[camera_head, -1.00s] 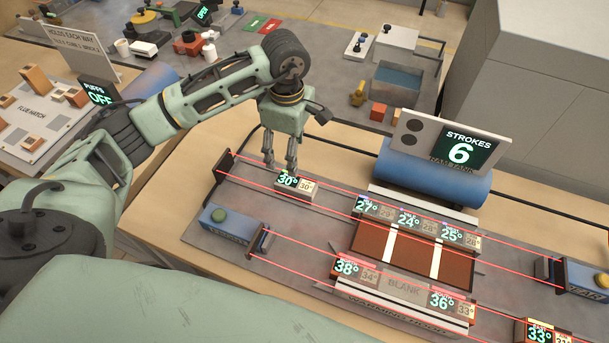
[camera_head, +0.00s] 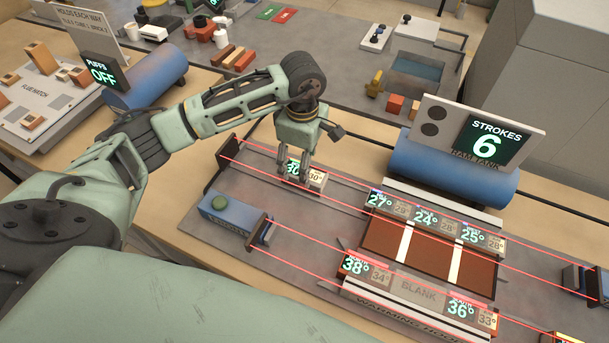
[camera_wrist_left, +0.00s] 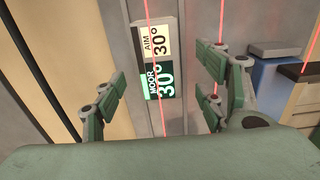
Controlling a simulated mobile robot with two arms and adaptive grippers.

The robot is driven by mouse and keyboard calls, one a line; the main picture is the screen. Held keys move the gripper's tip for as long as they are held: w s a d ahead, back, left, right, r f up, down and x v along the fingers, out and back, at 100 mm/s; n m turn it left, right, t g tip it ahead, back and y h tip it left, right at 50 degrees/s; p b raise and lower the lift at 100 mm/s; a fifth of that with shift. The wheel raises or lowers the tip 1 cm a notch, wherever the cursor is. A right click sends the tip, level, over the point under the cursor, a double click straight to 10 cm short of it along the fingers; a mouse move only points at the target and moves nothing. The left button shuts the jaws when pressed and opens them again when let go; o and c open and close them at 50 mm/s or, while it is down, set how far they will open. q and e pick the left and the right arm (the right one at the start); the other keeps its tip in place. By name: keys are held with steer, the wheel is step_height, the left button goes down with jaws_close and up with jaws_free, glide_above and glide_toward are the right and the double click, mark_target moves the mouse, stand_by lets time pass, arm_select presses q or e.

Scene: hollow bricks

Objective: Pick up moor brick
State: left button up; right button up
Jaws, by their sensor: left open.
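The moor brick (camera_head: 318,181) is a small block with a dark panel reading 30° and a pale "AIM 30°" panel. It lies on the grey bench at the back left of the laser lines. In the wrist view the moor brick (camera_wrist_left: 154,43) shows its MOOR and AIM labels between my fingers. My left gripper (camera_head: 294,176) points down over the brick, and its fingers cover part of the label. In the wrist view the left gripper (camera_wrist_left: 165,78) is open, with a finger on each side and gaps to the brick. My right gripper is not in view.
Red laser lines cross the bench, one passing over the brick. A rack of labelled bricks (camera_head: 427,217) stands to the right, before the blue ram tank (camera_head: 450,180) with its STROKES 6 sign (camera_head: 482,142).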

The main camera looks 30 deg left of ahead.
arm_select(q)
steer(key=f+p, duration=0.1)
steer(key=f, duration=0.1)
steer(key=f+p, duration=0.1)
steer(key=shift+d+f, duration=0.2)
steer(key=shift+f, duration=0.8)
steer(key=shift+c, duration=0.6)
steer(key=c, duration=1.5)
steer(key=shift+w, duration=0.1)
jaws_close()
steer(key=shift+r, duration=0.1)
